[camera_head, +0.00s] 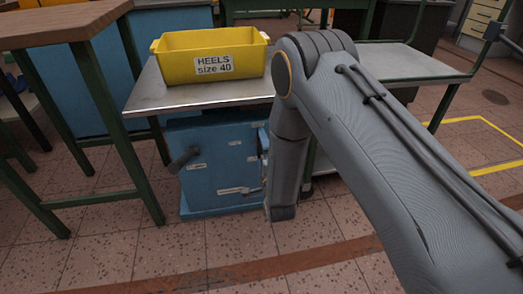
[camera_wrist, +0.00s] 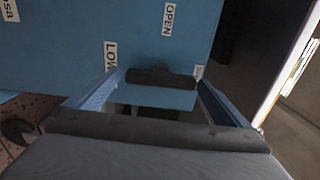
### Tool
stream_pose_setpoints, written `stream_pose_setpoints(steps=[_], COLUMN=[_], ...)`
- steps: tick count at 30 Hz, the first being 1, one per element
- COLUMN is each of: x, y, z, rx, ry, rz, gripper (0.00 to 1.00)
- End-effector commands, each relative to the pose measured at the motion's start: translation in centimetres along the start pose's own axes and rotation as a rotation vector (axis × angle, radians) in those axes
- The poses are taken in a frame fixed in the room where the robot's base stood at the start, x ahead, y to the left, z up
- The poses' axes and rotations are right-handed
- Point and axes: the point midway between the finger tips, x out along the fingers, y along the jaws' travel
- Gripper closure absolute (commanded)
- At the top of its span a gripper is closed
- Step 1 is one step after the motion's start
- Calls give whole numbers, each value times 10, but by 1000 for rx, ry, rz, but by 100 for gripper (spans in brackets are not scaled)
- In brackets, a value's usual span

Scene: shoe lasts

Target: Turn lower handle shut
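The blue cabinet (camera_head: 215,160) stands on the floor under a metal table, with small white labels on its front. In the wrist view its blue panel (camera_wrist: 60,50) fills the upper part. A dark bar handle (camera_wrist: 160,74) lies crosswise there, beside a label starting "LOW" (camera_wrist: 110,57) and below an "OPEN" label (camera_wrist: 168,18). My gripper (camera_wrist: 158,80) is open, its two fingers on either side of the handle. I cannot tell whether they touch it. In the head view my arm hides most of the gripper and the cabinet's right edge.
A yellow bin (camera_head: 212,56) marked "HEELS size 40" stands on the metal table (camera_head: 190,95) above the cabinet. Another dark handle (camera_head: 184,160) sticks out at the cabinet's left. A wooden-topped green-legged table (camera_head: 60,22) is at left. The tiled floor in front is clear.

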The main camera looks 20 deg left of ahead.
Motion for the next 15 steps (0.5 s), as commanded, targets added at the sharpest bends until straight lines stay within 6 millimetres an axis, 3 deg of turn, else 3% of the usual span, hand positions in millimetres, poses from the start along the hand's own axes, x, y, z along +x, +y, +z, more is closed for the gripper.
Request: stream_pose_setpoints(steps=[7, 15], x=[-11, -54], y=[0, -1], z=[0, 0], rx=[-1, -1], ry=[-1, -1], rz=[2, 3], gripper=[0, 0])
